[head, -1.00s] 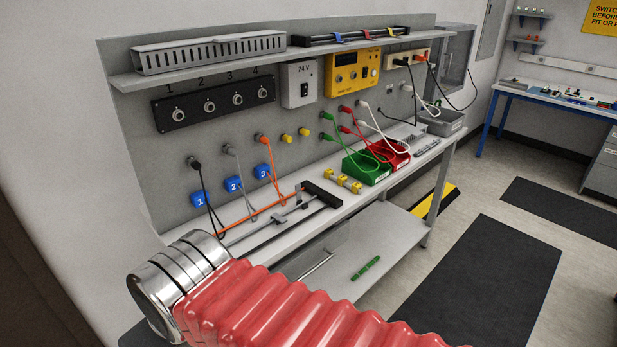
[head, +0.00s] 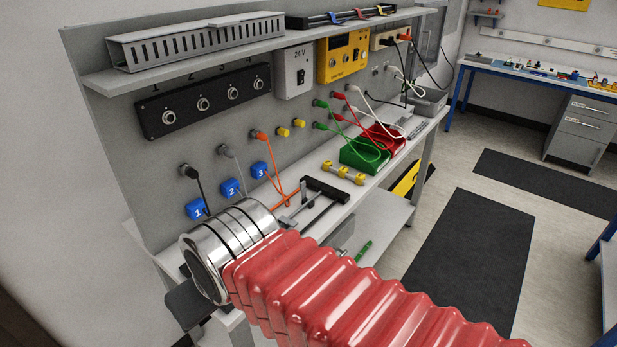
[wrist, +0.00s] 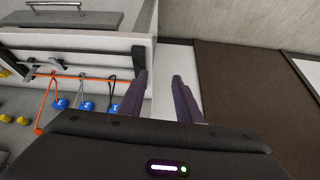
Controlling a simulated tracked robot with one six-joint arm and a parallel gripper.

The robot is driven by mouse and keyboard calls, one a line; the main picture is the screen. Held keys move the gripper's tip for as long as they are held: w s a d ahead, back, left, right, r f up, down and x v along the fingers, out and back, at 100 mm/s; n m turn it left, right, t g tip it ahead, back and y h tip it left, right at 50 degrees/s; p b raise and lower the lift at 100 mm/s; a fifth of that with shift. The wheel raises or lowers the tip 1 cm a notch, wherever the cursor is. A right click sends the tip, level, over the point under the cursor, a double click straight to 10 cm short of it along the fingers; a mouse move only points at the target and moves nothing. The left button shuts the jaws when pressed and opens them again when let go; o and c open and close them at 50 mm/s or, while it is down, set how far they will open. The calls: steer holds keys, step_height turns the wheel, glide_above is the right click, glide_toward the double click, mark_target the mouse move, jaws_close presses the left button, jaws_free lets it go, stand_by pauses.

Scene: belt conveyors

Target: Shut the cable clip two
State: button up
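Blue block marked 2 (head: 231,187) is on the grey back panel, between blue block 1 (head: 196,209) and blue block 3 (head: 260,170). A grey cable hangs beside block 2. In the wrist view, the middle blue block (wrist: 87,106) is left of my gripper. Small grey clip-like pieces (head: 289,223) stand along the cables on the worktop; their open or shut state is too small to tell. My gripper (wrist: 159,77) has its two dark fingers apart with nothing between them, near the bench's end. My arm covers the front of the worktop in the head view.
A black bar (head: 325,190) lies on the worktop by an orange cable (head: 285,202). Yellow dumbbell-like pieces (head: 343,173), a green bin (head: 362,155) and a red bin (head: 384,138) stand farther right. A slotted grey trunking (head: 200,43) rests on the shelf above.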

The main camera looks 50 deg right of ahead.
steer(key=shift+o, duration=0.5)
steer(key=shift+w+d+r, duration=0.25)
steer(key=shift+w+r, duration=0.05)
steer(key=shift+w, duration=0.05)
steer(key=w+d+r+g, duration=0.1)
steer(key=w+d+r, duration=0.2)
steer(key=w+d, duration=0.45)
steer(key=w+d+r, duration=0.3)
steer(key=w+d, duration=0.2)
steer(key=d, duration=0.5)
steer(key=shift+n, duration=0.5)
steer(key=d+f, duration=0.1)
steer(key=d, duration=0.7)
steer(key=w+d, duration=0.1)
steer(key=d, duration=0.8)
steer(key=w+d+f, duration=0.1)
steer(key=d, duration=0.8)
steer(key=shift+d+f, duration=0.1)
steer(key=shift+f, duration=0.25)
